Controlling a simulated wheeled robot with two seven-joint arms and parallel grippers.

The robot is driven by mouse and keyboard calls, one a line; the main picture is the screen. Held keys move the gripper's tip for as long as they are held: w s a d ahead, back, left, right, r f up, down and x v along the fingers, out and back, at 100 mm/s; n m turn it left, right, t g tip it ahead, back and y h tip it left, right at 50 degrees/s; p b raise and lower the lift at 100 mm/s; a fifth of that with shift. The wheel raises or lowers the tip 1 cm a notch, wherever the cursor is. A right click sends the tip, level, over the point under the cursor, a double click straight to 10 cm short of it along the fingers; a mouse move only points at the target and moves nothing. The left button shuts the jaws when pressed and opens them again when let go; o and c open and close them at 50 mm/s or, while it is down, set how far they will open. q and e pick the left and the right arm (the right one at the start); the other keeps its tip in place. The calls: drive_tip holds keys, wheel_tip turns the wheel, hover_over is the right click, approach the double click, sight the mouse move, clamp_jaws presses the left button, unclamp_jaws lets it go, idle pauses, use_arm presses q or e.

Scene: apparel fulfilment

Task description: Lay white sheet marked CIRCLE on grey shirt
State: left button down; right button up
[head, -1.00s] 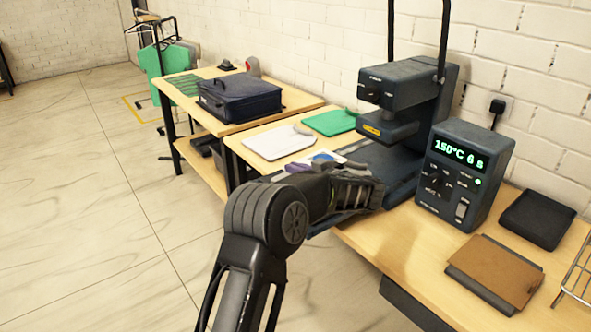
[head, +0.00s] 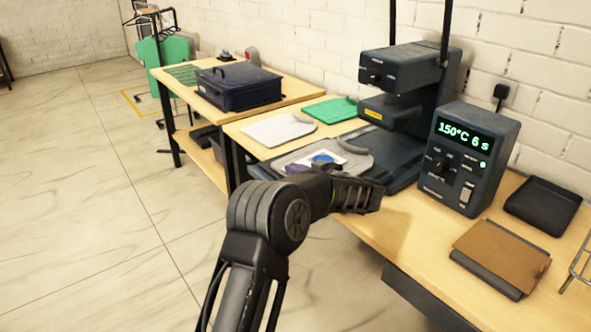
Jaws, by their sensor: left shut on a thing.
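The white sheet (head: 312,163) with a blue round print shows over the grey shirt (head: 357,159). Its near edge is hidden, and I cannot read a word on it or tell if it lies flat. The shirt is on the dark press bed (head: 400,178). My left gripper (head: 300,170) is at the near side of the sheet and shut on it; my own wrist hides most of the fingers. A small purple patch shows beside the sheet. My right gripper is not in view.
The heat press head (head: 405,70) stands above the back of the bed. A control box (head: 468,160) reads 150°C 6 s. A white folded garment (head: 275,130), a green one (head: 330,110) and a brown pad (head: 503,254) lie around the press on the table.

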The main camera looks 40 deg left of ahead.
use_arm(q)
drive_tip(key=c, duration=1.5)
unclamp_jaws()
drive_tip(key=shift+d, duration=0.1)
drive_tip(key=v, duration=0.7)
drive_tip(key=shift+s+d, duration=0.1)
drive_tip(key=shift+d, duration=0.2)
